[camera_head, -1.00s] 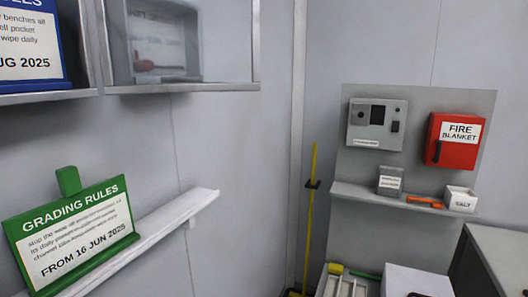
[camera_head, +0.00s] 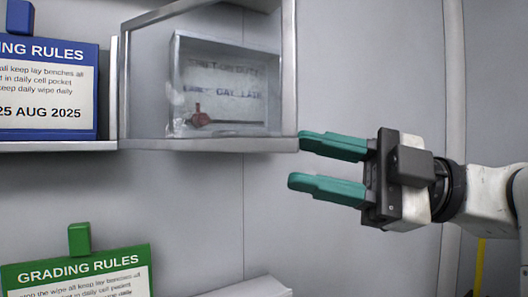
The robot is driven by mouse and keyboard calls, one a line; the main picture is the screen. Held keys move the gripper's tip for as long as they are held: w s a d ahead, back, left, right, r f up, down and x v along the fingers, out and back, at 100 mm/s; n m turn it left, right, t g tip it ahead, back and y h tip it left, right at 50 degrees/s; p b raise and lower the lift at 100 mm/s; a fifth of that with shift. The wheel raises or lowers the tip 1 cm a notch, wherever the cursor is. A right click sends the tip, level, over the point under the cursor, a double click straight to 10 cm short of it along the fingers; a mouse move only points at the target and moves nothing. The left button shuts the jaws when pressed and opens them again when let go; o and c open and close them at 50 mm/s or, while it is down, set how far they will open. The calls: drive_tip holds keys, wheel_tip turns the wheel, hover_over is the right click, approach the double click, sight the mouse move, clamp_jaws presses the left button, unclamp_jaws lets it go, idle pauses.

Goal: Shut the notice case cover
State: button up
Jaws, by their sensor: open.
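The notice case (camera_head: 55,146) is at the left edge of the head view, partly out of frame, and a blue board (camera_head: 45,95) headed "...ING RULES", dated 25 AUG 2025, stands in it. Its cover (camera_head: 215,145), a clear pane in a grey frame, stands open to the right of the case. The cover's top is cut off by the picture. My gripper (camera_head: 300,163) comes in from the right with two green fingers apart and nothing between them. Its upper fingertip is at the cover's lower right corner; I cannot tell whether they touch.
A clear box (camera_head: 225,85) with faded writing and a small red item shows through the cover. A green "GRADING RULES" board (camera_head: 80,275) stands below. A pale ledge (camera_head: 255,288) is at the bottom. Bare wall lies below the cover.

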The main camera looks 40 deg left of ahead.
sight(225, 145)
drive_tip(key=p+x, duration=0.2)
drive_tip(key=x, duration=0.8)
drive_tip(key=shift+a+p, duration=0.15)
drive_tip(key=shift+p, duration=0.25)
drive_tip(key=shift+c, duration=0.5)
clamp_jaws()
